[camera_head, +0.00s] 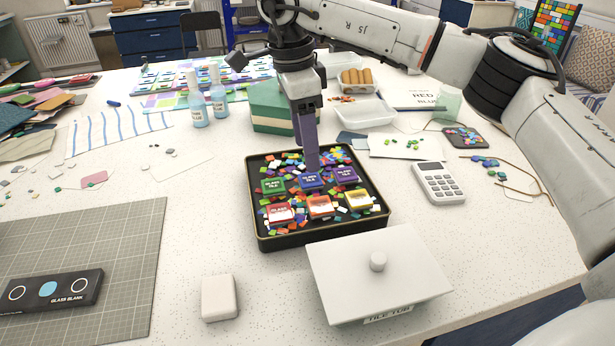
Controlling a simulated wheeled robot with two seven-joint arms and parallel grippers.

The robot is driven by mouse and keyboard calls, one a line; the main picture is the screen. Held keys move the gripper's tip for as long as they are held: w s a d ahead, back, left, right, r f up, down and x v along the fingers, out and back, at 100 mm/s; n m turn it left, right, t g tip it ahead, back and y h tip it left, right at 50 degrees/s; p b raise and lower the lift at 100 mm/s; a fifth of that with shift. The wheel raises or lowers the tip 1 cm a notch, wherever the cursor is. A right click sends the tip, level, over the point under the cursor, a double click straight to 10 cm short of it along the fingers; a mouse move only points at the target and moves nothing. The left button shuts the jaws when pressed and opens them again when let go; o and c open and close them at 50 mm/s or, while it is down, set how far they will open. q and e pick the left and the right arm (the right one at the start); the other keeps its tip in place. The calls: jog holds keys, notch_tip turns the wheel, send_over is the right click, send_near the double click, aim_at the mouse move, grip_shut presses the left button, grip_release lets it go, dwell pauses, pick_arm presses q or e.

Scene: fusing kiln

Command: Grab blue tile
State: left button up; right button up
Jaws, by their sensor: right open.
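The blue tile (311,181) lies in the back row of a black square tray (322,235), between a green tile (272,186) and a purple tile (346,174). Red (280,212), orange (320,206) and yellow (358,200) tiles form the front row. My right gripper (312,167) points down over the tray, with its fingertips just behind and above the blue tile. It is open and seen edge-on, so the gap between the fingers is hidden. Whether it touches the tile is unclear. My left gripper is out of view.
Small loose colored pieces fill the tray around the tiles. A white tile tub (330,285) stands close in front, and a green box (268,108) close behind. A calculator (438,183) lies to the right. A cutting mat (130,235) and glass blank (50,292) lie left.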

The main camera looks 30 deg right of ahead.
aim_at(310, 179)
jog(key=f, duration=0.4)
jog(key=f+p, duration=0.1)
jog(key=f, duration=0.1)
jog(key=shift+d+f, duration=0.25)
jog(key=c, duration=1.2)
jog(key=shift+o, duration=0.2)
jog(key=shift+r, duration=0.1)
